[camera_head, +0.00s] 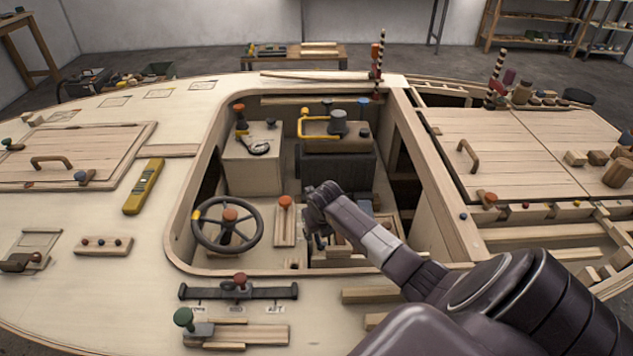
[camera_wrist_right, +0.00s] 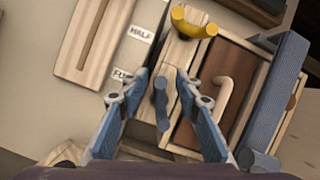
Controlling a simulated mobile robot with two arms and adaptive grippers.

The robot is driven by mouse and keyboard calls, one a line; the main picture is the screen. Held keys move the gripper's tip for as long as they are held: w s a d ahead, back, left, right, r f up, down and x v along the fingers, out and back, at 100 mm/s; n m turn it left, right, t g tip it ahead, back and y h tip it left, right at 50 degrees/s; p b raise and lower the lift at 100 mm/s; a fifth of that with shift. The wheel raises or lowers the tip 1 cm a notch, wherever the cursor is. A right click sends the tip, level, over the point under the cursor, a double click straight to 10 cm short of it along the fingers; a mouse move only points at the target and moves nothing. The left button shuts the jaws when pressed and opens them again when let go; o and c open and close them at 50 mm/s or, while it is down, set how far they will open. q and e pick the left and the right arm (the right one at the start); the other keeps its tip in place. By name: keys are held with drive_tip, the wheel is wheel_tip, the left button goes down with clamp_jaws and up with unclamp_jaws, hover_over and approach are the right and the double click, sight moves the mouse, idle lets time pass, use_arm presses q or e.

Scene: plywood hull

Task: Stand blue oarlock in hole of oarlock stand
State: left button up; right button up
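My right gripper (camera_head: 318,228) reaches down into the cockpit well in the head view. In the right wrist view its two blue fingers (camera_wrist_right: 162,82) are open. A dark blue-grey rod-like piece (camera_wrist_right: 161,104) with a rounded end, perhaps the blue oarlock, lies between them with a gap on each side. It is over a narrow pale wooden block (camera_wrist_right: 178,55), perhaps the oarlock stand. A yellow U-shaped piece (camera_wrist_right: 194,24) is at the block's far end. The gripper and arm hide this spot in the head view. My left gripper is in neither view.
A steering wheel (camera_head: 227,225) and an orange-knobbed lever (camera_head: 285,203) are left of my gripper. A wooden box (camera_wrist_right: 232,75) with a tan handle stands close right in the wrist view. The cockpit rim (camera_head: 450,205) is close to my right arm.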

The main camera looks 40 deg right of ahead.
drive_tip(key=shift+a, duration=0.1)
drive_tip(key=v, duration=1.2)
idle(0.5)
